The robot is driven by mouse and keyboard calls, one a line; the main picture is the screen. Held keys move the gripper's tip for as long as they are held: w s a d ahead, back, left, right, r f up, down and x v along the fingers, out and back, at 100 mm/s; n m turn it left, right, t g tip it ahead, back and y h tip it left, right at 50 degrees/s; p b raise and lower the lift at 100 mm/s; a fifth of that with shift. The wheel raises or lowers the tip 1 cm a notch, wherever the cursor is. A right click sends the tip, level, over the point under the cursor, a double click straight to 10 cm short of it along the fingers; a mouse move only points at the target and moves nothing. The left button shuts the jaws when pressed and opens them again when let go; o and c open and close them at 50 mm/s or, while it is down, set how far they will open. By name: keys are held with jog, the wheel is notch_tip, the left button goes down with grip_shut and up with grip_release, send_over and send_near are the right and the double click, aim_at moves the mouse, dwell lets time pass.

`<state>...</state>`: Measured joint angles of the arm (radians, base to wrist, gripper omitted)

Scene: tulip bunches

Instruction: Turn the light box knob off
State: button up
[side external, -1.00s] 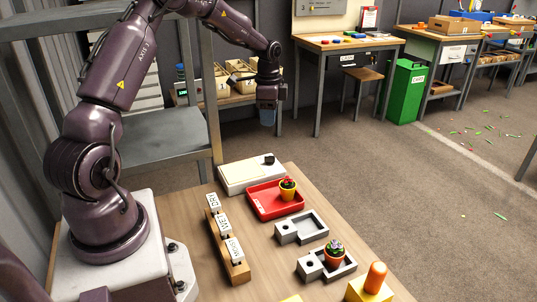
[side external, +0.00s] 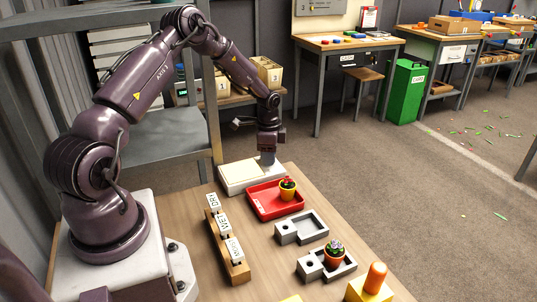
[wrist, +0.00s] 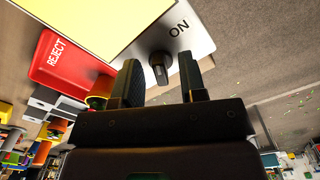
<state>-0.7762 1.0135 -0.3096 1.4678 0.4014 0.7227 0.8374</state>
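The light box (side external: 236,180) is a pale flat box at the back of the wooden table. In the wrist view, its panel (wrist: 85,12) glows yellow and its silver face (wrist: 200,32) reads "ON". The black knob (wrist: 160,66) stands on that face near the word. My gripper (side external: 268,158) points down over the knob corner of the box and hides the knob in the side view. In the wrist view, my gripper (wrist: 159,66) is open, with the knob showing between its fingertips. I see gaps on both sides; whether the tips reach down around it, I cannot tell.
Grey fixtures (side external: 302,228), one with a potted plant (side external: 335,252), and a label rack (side external: 226,240) stand nearer the front.

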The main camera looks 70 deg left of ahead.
grip_shut()
jog(key=n, duration=0.6)
jog(key=shift+d+r, duration=0.1)
jog(key=n, duration=0.6)
jog(key=shift+d, duration=0.1)
dwell(0.6)
grip_release()
